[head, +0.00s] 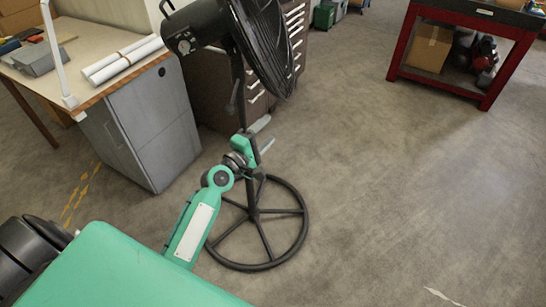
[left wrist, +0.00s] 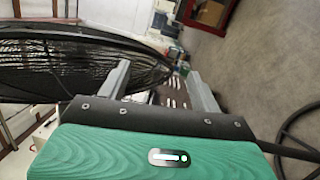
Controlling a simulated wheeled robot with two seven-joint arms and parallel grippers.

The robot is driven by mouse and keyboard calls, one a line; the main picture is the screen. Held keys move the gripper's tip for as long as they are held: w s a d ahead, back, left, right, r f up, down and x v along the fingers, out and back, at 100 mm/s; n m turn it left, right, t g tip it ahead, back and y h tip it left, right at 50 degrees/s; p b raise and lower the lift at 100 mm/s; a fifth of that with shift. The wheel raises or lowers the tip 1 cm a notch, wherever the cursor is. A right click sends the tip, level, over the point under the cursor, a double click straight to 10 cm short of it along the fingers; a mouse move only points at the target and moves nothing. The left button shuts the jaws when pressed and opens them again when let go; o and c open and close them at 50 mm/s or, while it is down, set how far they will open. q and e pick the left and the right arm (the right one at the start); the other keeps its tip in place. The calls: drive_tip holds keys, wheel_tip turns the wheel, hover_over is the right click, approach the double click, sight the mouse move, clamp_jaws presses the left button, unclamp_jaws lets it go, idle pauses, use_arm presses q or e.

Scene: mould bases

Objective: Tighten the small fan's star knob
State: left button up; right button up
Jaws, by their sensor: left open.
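The black fan (head: 262,45) stands on a thin dark pole with a round spoked floor ring (head: 300,235). Its caged head is at the top and its motor housing (head: 195,25) points left. A small dark part (head: 232,100) sticks out from the pole below the head; I cannot tell if it is the star knob. My left gripper (head: 269,131) is at the pole's mid height, its two grey fingers apart and pointing right. In the left wrist view, my left gripper (left wrist: 159,69) is open with nothing held; the fan's wire guard (left wrist: 70,65) fills the upper left. My right gripper is not seen.
A desk with a grey cabinet (head: 150,125) and white rolls (head: 122,60) stands at left. A dark drawer cabinet (head: 215,90) is behind the fan. A red workbench (head: 400,55) with a cardboard box (head: 428,47) is at upper right. The floor at right is clear.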

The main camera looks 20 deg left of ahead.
use_arm(q)
drive_tip(key=s+d+f+m+g+h, duration=0.1)
drive_tip(key=s+d+f+m+g, duration=0.2)
drive_tip(key=s+d+f+m, duration=0.1)
drive_tip(key=shift+d+m+h, duration=0.25)
drive_tip(key=shift+m+h, duration=0.15)
drive_tip(key=shift+f, duration=0.1)
